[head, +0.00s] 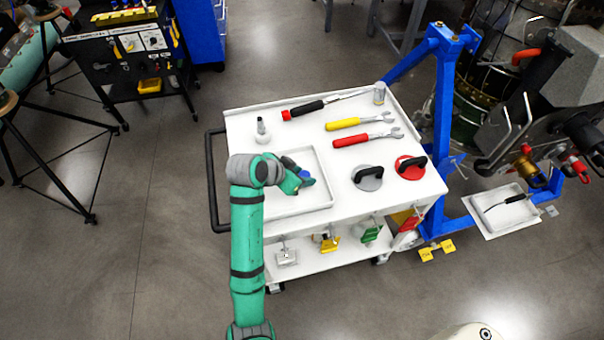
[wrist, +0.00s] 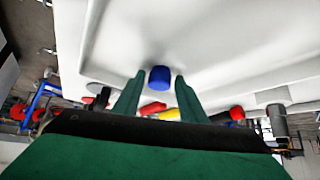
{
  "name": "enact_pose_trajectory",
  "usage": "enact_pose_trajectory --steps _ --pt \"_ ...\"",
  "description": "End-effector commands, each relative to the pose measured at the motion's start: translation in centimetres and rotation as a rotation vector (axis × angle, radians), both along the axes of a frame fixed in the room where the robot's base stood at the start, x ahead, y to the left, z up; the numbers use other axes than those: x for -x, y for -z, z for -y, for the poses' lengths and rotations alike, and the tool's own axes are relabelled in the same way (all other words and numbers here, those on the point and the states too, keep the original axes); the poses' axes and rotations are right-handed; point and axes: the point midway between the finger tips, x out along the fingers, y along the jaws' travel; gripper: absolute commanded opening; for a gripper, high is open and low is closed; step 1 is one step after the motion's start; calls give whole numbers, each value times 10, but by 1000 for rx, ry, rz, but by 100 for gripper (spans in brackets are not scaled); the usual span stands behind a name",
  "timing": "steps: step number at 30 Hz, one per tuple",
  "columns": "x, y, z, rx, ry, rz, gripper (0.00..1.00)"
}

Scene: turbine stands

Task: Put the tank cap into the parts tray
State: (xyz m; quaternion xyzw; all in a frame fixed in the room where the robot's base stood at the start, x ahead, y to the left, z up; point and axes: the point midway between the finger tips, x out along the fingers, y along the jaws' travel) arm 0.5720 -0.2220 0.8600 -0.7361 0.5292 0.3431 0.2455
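The tank cap looks like the small blue cylinder (wrist: 159,77) in the wrist view, at the white surface between the tips of my gripper (wrist: 160,84). Narrow gaps show between it and both green fingers, so my gripper is open around it. In the head view my gripper (head: 303,182) is low over the right part of the parts tray (head: 328,172), a shallow white tray on the cart top. Blue patches show beside my gripper there, but I cannot tell which is the cap. My arm hides part of the tray.
The white cart top (head: 300,130) also holds a grey fitting (head: 262,131), a red-tipped black tool (head: 305,108), a yellow wrench (head: 350,123), a red wrench (head: 358,140), a grey handled disc (head: 368,178) and a red one (head: 410,167). A blue stand (head: 443,120) rises at the right.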

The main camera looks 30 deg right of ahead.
Motion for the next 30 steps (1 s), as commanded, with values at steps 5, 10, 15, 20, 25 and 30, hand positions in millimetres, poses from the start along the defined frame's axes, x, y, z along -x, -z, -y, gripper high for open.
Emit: enact_pose_trajectory --steps 5,10,15,20,25,30 --pt "0 0 -1 0 -1 1 46" --pt "0 0 0 0 0 0 53" --pt "0 0 1 0 1 0 53" --pt "1 -4 -2 0 1 0 53" --pt "3 -13 -10 0 0 2 53" --pt "5 -22 -17 0 1 1 53"
